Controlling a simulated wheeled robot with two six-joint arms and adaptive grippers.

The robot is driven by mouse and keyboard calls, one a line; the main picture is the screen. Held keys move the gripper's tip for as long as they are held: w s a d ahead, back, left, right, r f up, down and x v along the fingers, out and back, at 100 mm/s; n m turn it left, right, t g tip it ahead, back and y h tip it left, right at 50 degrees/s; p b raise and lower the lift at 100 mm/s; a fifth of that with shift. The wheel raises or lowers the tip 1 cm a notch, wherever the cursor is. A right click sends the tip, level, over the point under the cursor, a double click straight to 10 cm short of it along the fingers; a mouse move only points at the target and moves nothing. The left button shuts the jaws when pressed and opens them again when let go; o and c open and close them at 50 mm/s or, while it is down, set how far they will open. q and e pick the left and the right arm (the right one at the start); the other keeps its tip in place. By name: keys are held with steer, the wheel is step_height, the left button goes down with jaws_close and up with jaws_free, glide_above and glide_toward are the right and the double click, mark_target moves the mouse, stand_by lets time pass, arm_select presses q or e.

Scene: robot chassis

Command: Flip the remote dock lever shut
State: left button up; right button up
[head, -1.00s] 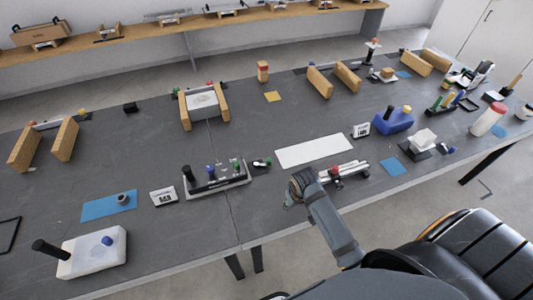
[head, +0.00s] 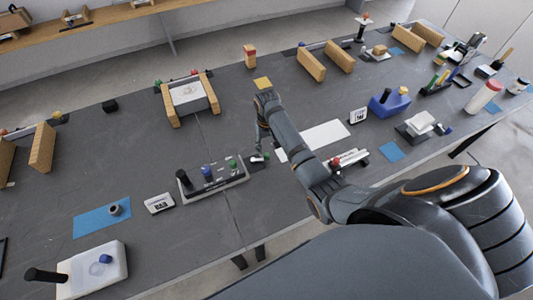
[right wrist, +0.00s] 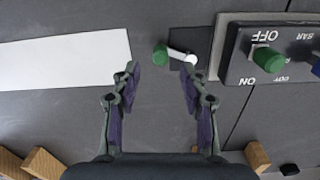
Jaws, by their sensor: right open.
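A small dark dock (head: 256,162) with a white lever and green tip stands at the right end of the switch panel. In the right wrist view, the white lever (right wrist: 181,55) lies nearly flat across the picture. Its green tip (right wrist: 160,54) points left and its dark base (right wrist: 203,44) is at the right. No label naming it is readable. My right gripper (head: 260,147) is close to it in the head view. In the right wrist view, my open right gripper (right wrist: 157,77) has empty fingers spread, with the lever just beyond the fingertips. My left gripper is not in view.
The switch panel (right wrist: 241,70) with ON and OFF lettering and a green knob (right wrist: 268,59) is close on the right. A white mat (right wrist: 62,62) lies left. A rail device with a red knob (head: 347,159) stands near the front edge. Wooden blocks (head: 311,65) stand farther back.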

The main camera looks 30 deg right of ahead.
mark_target(267, 154)
steer(key=f, duration=0.6)
steer(key=shift+w+f, duration=0.15)
steer(key=shift+w, duration=0.15)
steer(key=shift+s+f, duration=0.1)
steer(key=shift+f, duration=0.05)
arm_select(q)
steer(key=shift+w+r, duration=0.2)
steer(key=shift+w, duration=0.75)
arm_select(e)
steer(key=shift+f, duration=0.1)
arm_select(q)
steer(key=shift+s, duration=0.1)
arm_select(e)
jaws_close()
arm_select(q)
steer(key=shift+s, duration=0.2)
